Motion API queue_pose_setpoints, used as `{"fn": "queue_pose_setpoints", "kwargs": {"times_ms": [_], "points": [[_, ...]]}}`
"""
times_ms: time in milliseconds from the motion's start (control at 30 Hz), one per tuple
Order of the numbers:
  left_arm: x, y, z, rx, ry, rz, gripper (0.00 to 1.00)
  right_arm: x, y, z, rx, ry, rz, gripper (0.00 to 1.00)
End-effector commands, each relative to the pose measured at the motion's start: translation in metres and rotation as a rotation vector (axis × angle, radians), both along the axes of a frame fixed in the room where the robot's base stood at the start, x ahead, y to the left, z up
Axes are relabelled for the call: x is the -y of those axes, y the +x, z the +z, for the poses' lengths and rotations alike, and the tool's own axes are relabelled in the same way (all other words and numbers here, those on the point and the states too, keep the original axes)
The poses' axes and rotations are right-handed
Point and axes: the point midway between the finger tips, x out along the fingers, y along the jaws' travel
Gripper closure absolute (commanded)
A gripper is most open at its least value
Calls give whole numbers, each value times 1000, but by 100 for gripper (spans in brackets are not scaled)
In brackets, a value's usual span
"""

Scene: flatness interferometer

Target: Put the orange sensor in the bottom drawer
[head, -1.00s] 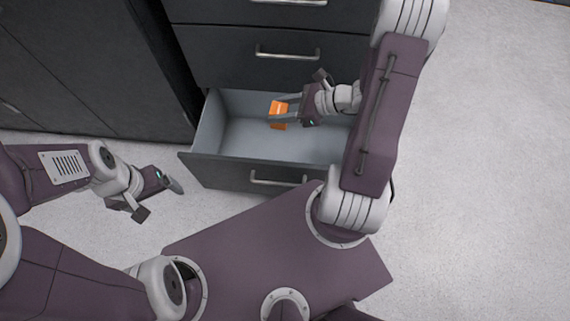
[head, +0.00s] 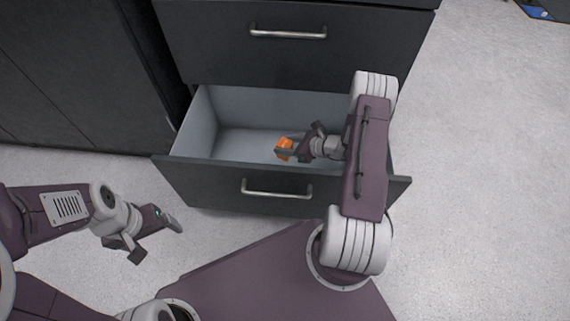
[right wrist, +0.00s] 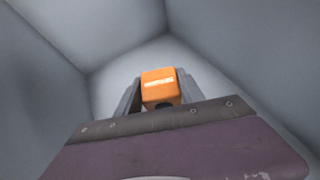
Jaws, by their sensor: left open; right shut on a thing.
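The orange sensor (head: 284,147) is a small block, held inside the open bottom drawer (head: 226,143). My right gripper (head: 283,152) is shut on it, reaching into the drawer from the right. In the right wrist view the orange sensor (right wrist: 158,86) sits between the two grey fingers, with the drawer's grey walls around it. I cannot tell whether the sensor touches the drawer floor. My left gripper (head: 174,224) is open and empty, outside the drawer at the lower left, above the floor.
The drawer's dark front with a metal handle (head: 276,189) faces me. A closed drawer (head: 300,62) is above it. Dark cabinet doors (head: 75,75) stand at the left. The drawer's left part and the floor at right are clear.

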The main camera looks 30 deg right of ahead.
Motion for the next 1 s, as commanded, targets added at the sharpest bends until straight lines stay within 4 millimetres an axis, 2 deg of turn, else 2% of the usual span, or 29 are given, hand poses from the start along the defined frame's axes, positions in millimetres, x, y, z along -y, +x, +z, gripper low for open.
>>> {"fn": "queue_pose_setpoints", "kwargs": {"times_ms": [33, 100, 267, 500, 833, 867, 933, 1000], "points": [[0, 0, -21, 0, 0, 0, 13, 0, 0, -24, -1, 1, 0, 100], [0, 0, -32, -1, 0, 0, 13, 0, 0, -39, -1, 1, 0, 100], [0, 0, -32, -1, 0, 0, 13, 0, 0, -40, 1, 1, 0, 100], [0, 0, -66, -1, 0, 0, 13, 0, 0, -80, -1, 2, 0, 100], [0, 0, -60, 0, 0, 0, 13, 0, 0, -78, -1, 1, 0, 100], [0, 0, -60, 0, 0, 0, 13, 0, 0, -78, -1, 1, 0, 52], [0, 0, -60, 0, 0, 0, 13, 0, 0, -78, -1, 1, 0, 33], [0, 0, -60, 0, 0, 0, 13, 0, 0, -78, -1, 1, 0, 33]]}}
